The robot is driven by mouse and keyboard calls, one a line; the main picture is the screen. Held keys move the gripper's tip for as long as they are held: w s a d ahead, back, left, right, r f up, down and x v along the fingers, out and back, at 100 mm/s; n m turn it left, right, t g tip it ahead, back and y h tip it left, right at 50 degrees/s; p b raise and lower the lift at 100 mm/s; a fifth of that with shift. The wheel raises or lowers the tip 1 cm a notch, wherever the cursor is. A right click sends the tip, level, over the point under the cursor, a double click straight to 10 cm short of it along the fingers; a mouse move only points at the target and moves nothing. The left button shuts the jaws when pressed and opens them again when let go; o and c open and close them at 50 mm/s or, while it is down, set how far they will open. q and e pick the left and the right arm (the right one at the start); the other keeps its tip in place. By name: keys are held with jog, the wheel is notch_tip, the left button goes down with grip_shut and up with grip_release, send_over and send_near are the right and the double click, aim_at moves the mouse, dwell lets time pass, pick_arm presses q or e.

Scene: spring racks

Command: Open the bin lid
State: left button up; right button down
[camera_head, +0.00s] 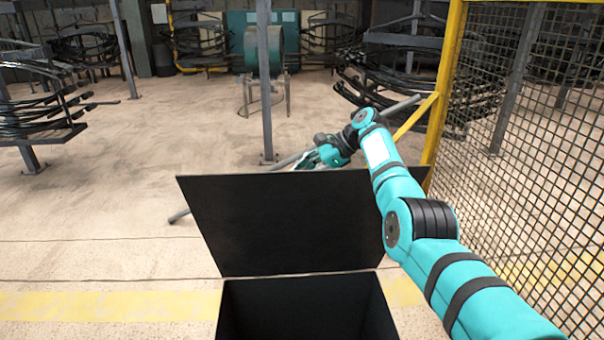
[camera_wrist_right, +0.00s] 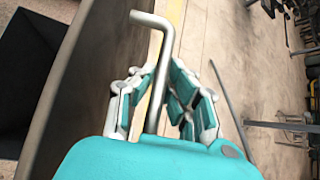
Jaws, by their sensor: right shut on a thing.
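The black bin (camera_head: 386,312) stands at the bottom of the head view, with its dark inside showing. Its flat black lid (camera_head: 290,225) is raised, standing up and leaning back from the bin's far edge. My right gripper (camera_head: 312,160) is behind the lid's top edge, partly hidden by it. In the right wrist view my right gripper (camera_wrist_right: 160,105) is shut on a bent grey metal rod (camera_wrist_right: 160,70), which runs between its fingers. I cannot tell whether this rod is attached to the lid. My left gripper is out of view.
A yellow-framed mesh fence (camera_head: 520,130) stands on the right, close to my right arm. A grey post (camera_head: 265,90) rises behind the lid. Racks of dark springs (camera_head: 40,110) stand on the left and at the back. The floor left of the bin is clear.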

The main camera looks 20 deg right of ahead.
jog(key=shift+w+d, duration=0.1)
jog(key=shift+w, duration=0.2)
jog(key=c, duration=1.3)
grip_release()
jog(key=shift+r, duration=0.1)
jog(key=shift+c, duration=0.2)
jog(key=v, duration=1.2)
jog(key=shift+w, duration=0.1)
